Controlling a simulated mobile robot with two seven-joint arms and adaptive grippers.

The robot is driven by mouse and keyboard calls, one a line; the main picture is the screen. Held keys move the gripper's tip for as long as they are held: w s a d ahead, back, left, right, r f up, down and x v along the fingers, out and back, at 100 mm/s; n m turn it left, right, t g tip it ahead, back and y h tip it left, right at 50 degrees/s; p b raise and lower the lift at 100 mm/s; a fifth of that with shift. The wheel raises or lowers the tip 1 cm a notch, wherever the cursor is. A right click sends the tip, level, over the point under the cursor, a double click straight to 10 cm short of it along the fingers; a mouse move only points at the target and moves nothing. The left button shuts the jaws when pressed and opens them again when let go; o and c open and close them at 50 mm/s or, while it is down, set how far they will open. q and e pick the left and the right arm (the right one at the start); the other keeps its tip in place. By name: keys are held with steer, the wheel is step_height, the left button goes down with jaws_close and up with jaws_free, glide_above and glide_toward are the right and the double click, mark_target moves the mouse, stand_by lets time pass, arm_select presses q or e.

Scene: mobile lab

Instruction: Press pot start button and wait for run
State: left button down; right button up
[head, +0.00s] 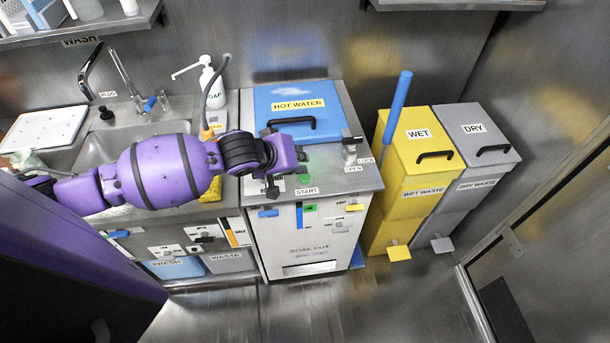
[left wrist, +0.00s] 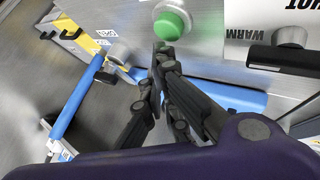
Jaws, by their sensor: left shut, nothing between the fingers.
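The hot water pot unit has a blue lid (head: 290,90) marked HOT WATER, shut on a steel counter. A START label (head: 306,191) lies on the counter's front part. The round green button (left wrist: 173,20) shows at the top of the left wrist view. A small green patch (head: 304,180) beside my gripper in the head view is probably it. My left gripper (head: 272,188) is shut and empty over the counter. In the left wrist view its fingertips (left wrist: 162,50) are just below the green button; I cannot tell whether they touch it. My right gripper is not in view.
A knob (head: 349,146) with OPEN and LOCK labels is right of the pot lid. Yellow WET (head: 420,137) and grey DRY (head: 478,131) waste bins stand further right. A soap bottle (head: 214,85) and sink tap (head: 126,72) are at left. The floor in front is clear.

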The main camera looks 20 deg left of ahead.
arm_select(q)
steer(key=shift+f, duration=0.1)
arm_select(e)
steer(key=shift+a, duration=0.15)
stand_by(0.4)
arm_select(q)
steer(key=shift+f, duration=0.3)
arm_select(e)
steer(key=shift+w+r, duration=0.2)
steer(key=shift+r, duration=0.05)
